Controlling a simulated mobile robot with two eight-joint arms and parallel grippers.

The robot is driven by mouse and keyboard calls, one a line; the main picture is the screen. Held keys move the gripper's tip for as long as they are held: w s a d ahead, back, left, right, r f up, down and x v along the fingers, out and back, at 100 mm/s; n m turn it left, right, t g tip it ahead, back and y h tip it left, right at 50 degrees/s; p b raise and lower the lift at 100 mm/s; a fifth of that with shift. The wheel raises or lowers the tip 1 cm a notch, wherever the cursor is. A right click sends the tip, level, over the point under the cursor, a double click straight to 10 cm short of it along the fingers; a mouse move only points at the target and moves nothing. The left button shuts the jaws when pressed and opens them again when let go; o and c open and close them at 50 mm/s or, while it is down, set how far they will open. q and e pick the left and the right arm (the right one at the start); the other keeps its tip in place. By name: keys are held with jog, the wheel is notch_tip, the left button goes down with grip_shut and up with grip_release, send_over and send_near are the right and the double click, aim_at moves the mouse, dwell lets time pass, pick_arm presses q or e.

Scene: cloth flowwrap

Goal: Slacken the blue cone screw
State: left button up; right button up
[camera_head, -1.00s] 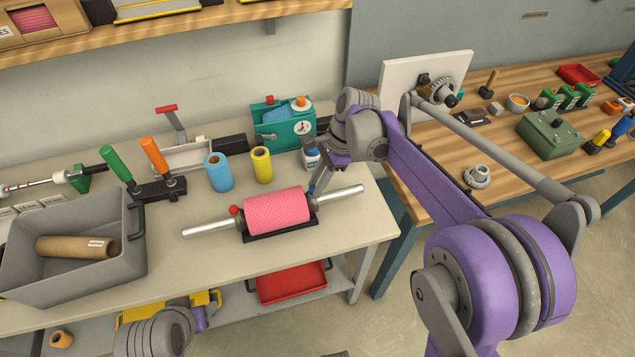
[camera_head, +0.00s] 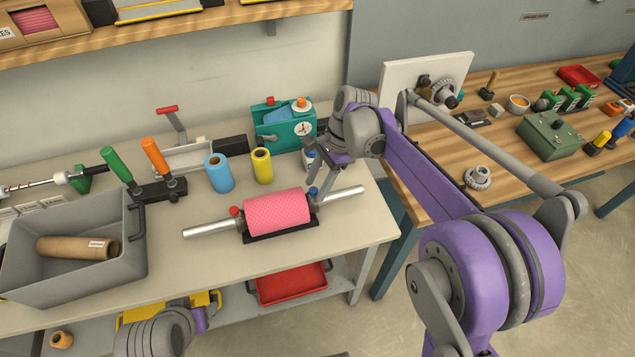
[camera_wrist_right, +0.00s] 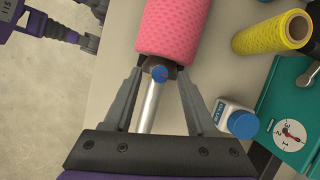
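The blue cone screw (camera_head: 313,192) sits at the right end of the pink roll (camera_head: 277,213) on its steel shaft (camera_head: 210,229). In the right wrist view the screw (camera_wrist_right: 159,74) shows as a small blue knob between the fingertips. My right gripper (camera_wrist_right: 159,68) is open around it, one finger on each side, with gaps visible. A red cone screw (camera_head: 235,211) is at the roll's left end. My left arm shows at the bottom of the head view; its fingers cannot be made out.
A blue roll (camera_head: 218,173), a yellow roll (camera_head: 262,165) and a teal machine (camera_head: 284,130) stand behind. A white bottle (camera_wrist_right: 233,118) with a blue cap is close beside my right gripper. A grey bin (camera_head: 75,278) is at left. The bench front is clear.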

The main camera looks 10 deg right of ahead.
jog(key=shift+r, duration=0.1)
jog(key=v, duration=1)
jog(key=shift+d+r+p, duration=0.2)
jog(key=shift+r+p, duration=0.1)
jog(key=shift+p, duration=0.05)
jog(key=s+f+n+t+h+p, duration=0.1)
jog(key=s+f+n+t+h, duration=0.1)
jog(key=s+n, duration=0.5)
jog(key=s+f+n+t+h+p, duration=0.2)
jog(key=s+f+n+t, duration=0.2)
jog(key=s, duration=1.1)
notch_tip(320, 180, down, 3)
jog(key=d+n, duration=0.1)
jog(key=n, duration=0.3)
jog(key=shift+s+t, duration=0.15)
jog(key=shift+t, duration=0.15)
